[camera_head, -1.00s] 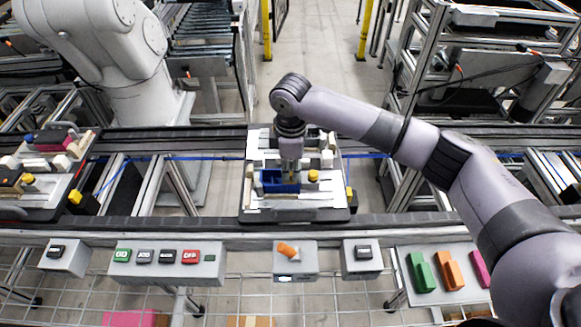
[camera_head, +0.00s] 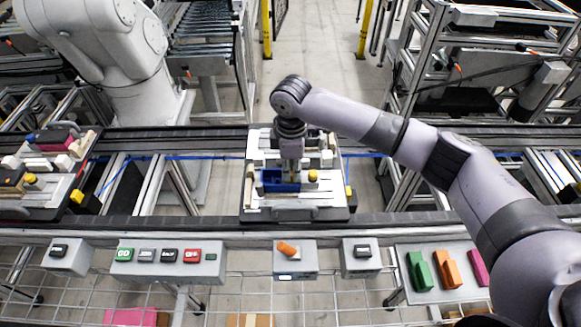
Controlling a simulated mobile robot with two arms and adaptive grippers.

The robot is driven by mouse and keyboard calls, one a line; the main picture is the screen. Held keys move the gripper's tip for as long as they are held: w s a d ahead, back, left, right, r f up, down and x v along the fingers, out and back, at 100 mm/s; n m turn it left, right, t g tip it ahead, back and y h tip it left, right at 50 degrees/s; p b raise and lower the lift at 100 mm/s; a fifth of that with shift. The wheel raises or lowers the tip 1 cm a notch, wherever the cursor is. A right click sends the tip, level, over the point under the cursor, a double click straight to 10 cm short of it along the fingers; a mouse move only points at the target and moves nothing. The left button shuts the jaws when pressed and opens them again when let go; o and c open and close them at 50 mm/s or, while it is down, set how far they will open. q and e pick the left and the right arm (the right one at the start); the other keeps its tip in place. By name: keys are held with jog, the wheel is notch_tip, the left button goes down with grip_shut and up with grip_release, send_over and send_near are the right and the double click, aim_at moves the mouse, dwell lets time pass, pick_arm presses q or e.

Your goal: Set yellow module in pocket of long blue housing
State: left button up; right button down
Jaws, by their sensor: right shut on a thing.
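The long blue housing (camera_head: 270,187) lies on the pallet fixture (camera_head: 296,214) on the conveyor at the middle of the view. My right gripper (camera_head: 291,176) points down over the right part of the housing. It is shut on a small yellowish piece, which seems to be the yellow module; the fingers mostly hide it. I cannot tell whether the piece is inside the pocket or just above it. A round yellow knob (camera_head: 313,175) stands just right of the housing. My left gripper is not in view.
A second loaded pallet (camera_head: 42,200) sits on the conveyor at the left. A white robot arm (camera_head: 95,40) stands behind the belt. In front are button boxes (camera_head: 168,262) and a grey tray (camera_head: 444,292) with green, orange and pink pieces.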

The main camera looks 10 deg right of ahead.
jog(key=shift+s+d+f, duration=0.15)
jog(key=shift+d+f, duration=0.05)
jog(key=shift+f, duration=0.05)
jog(key=c, duration=1.9)
grip_release()
jog(key=shift+c, duration=0.2)
jog(key=shift+r, duration=0.15)
jog(key=shift+d+r+p, duration=0.1)
jog(key=shift+r+p, duration=0.55)
jog(key=shift+p, duration=0.1)
jog(key=shift+r+p, duration=0.7)
jog(key=shift+p, duration=0.05)
jog(key=shift+o, duration=0.2)
jog(key=o, duration=0.5)
